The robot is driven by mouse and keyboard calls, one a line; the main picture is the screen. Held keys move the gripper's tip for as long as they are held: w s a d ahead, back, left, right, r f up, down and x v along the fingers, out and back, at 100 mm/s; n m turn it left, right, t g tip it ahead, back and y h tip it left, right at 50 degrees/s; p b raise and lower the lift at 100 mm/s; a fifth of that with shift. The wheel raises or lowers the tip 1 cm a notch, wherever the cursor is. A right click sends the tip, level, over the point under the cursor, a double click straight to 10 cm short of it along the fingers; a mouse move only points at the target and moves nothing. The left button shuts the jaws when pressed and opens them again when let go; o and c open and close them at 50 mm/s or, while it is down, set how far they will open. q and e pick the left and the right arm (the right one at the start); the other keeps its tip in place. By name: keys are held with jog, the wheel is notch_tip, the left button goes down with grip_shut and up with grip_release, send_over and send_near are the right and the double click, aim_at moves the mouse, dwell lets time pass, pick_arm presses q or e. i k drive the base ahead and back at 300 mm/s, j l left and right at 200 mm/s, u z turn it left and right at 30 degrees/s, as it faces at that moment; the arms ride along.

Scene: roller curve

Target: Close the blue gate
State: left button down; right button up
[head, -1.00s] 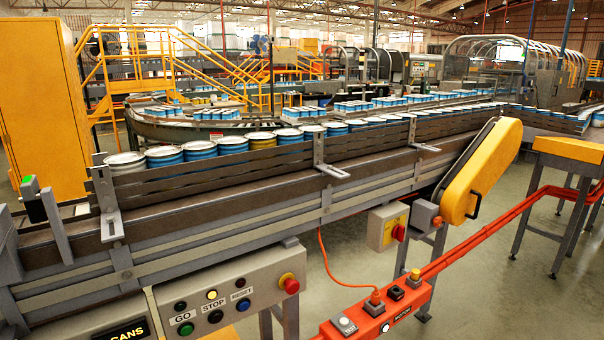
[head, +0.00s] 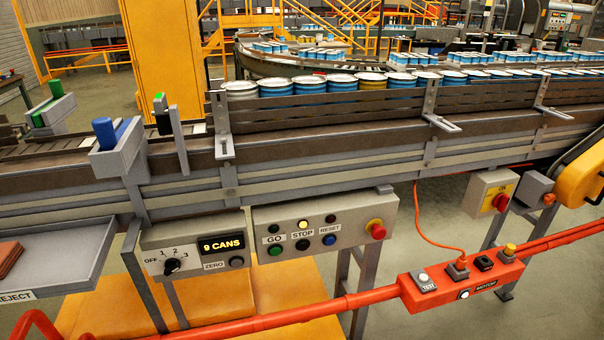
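A blue upright tab (head: 105,134) stands on a grey bracket (head: 118,160) at the near side of the conveyor, left of the cans. A short blue piece shows just right of the tab, in the bracket's top. This blue part appears to be the gate. I cannot tell from this angle how far it is open. Neither of my grippers shows in the head view.
A similar green part (head: 55,88) sits across the conveyor. Several cans (head: 315,84) stand in a row on the conveyor (head: 300,135). Below are a dial box (head: 195,250), a button panel (head: 325,225), a reject tray (head: 60,250) and a red rail (head: 340,305).

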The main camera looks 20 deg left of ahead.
aim_at(103, 127)
jog(key=u, duration=1.55)
jog(key=k+l+u, duration=0.2)
jog(key=i, duration=0.1)
